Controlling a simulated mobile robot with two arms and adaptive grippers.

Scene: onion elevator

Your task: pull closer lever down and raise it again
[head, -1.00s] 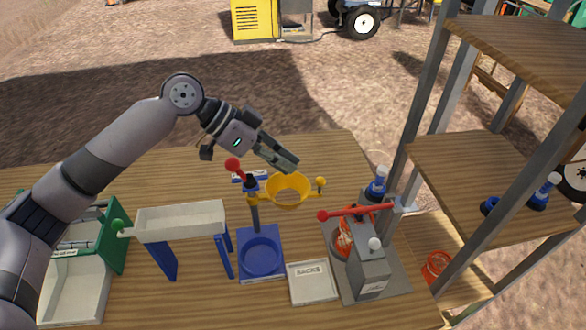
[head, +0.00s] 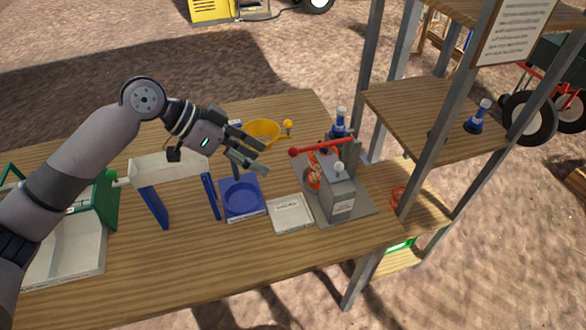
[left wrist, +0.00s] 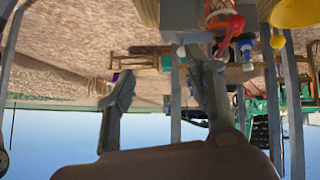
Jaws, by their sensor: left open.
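The closer (head: 341,190) is a grey machine on a grey base plate at the right of the table in the head view. Its red lever (head: 322,147) lies roughly level, with a red ball at its left end. An orange-red sack (head: 314,172) shows beside the closer, under the lever. My left gripper (head: 264,158) is open and empty, to the left of the red ball and apart from it. In the left wrist view, which looks upside down, the fingers (left wrist: 160,65) are spread, and a red ball (left wrist: 238,21) shows beyond them. My right gripper is not in view.
A yellow ring (head: 262,133) stands behind my left gripper, and a blue stand (head: 242,197) lies below it. A shelf rack (head: 435,115) rises at the right. The table front is clear.

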